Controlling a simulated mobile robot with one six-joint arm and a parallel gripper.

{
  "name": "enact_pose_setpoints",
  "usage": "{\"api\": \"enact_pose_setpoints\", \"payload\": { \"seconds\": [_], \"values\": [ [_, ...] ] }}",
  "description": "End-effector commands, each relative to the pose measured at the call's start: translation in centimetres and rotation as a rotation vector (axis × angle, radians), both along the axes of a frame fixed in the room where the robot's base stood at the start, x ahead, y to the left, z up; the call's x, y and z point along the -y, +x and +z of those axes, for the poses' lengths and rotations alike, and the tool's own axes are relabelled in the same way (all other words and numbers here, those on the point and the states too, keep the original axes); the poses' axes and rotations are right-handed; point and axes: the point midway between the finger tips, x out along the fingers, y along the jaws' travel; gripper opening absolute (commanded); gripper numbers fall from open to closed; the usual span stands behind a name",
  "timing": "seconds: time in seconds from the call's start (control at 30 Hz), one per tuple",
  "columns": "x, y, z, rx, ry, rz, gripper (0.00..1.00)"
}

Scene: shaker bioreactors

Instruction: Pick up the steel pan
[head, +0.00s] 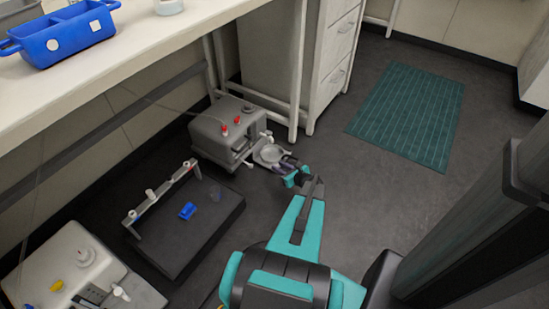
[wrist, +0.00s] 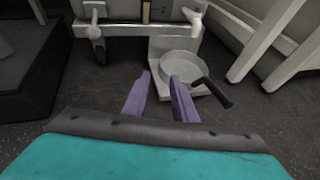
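The steel pan (wrist: 180,63) is a shallow round grey dish with a black handle pointing to the lower right in the wrist view. It sits upright on a pale platform (wrist: 158,50) at the front of a grey machine, and it also shows in the head view (head: 271,153). My gripper (wrist: 160,88) is open, with two purple fingers and nothing between them. In the wrist view its right fingertip overlaps the pan's near rim; I cannot tell whether they touch. In the head view my gripper (head: 292,166) is just right of the pan.
The grey machine (head: 228,133) with red knobs stands behind the pan. A black platform (head: 187,235) with a blue item is to the left. A bench (head: 135,55) overhangs on the left, with its leg near the machine. Floor around the green mat (head: 409,115) is clear.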

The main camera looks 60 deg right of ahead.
Motion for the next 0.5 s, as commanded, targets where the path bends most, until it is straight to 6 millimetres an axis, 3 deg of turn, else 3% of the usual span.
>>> {"api": "enact_pose_setpoints", "payload": {
  "seconds": [0.27,0.5],
  "values": [
    [-0.1,0.3,-0.1,-0.001,-0.001,0.004,0.25],
    [0.6,2.2,-1.1,-0.001,-0.002,0.005,0.25]
  ]
}}
